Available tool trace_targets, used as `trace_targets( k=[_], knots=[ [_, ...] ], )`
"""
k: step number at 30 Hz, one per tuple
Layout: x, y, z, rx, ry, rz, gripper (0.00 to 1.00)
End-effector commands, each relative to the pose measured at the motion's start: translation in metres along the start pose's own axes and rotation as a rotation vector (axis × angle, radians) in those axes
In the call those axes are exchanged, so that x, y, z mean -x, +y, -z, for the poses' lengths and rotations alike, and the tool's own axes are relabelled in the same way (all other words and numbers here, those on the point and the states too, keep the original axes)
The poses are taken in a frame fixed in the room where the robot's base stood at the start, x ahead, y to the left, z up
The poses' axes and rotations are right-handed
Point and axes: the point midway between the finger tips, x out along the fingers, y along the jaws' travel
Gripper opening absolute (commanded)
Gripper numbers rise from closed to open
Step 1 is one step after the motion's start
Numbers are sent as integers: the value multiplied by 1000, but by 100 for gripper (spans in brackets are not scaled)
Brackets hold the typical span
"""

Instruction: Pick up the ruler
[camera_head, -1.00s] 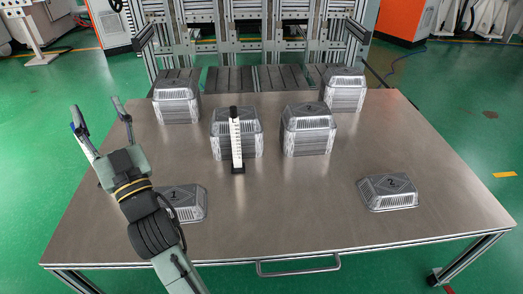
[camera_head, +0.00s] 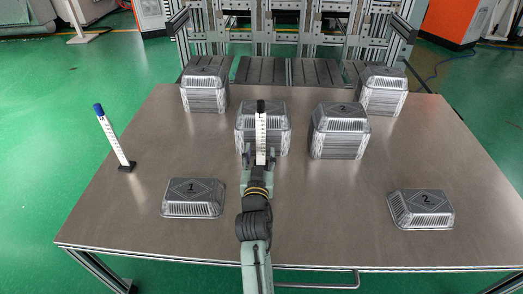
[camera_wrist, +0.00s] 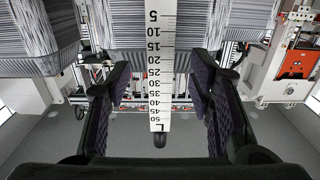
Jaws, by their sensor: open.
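A white ruler (camera_head: 261,132) with a black top stands upright in front of the middle-left stack of foil trays. A second white ruler (camera_head: 112,140) with a blue top stands, slightly tilted in the picture, on a black base at the table's left. My gripper (camera_head: 260,158) is at the black-topped ruler, its fingers to either side of the lower part. In the wrist view the scale of this ruler (camera_wrist: 161,62) runs between the open fingers (camera_wrist: 160,88), with a visible gap each side. The base of this ruler is hidden in the head view.
Foil tray stacks stand behind the ruler (camera_head: 279,125), to its right (camera_head: 340,140) and at the back corners (camera_head: 205,92) (camera_head: 383,95). Single trays lie front left (camera_head: 193,203) and front right (camera_head: 421,211).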

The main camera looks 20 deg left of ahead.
Motion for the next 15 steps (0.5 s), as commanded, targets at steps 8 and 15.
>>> trace_targets(
  k=[8, 15],
  knots=[
    [-38, -1, 0, 0, 1, 0, 48],
    [-52, -1, -2, 0, 0, 1, 48]
  ],
)
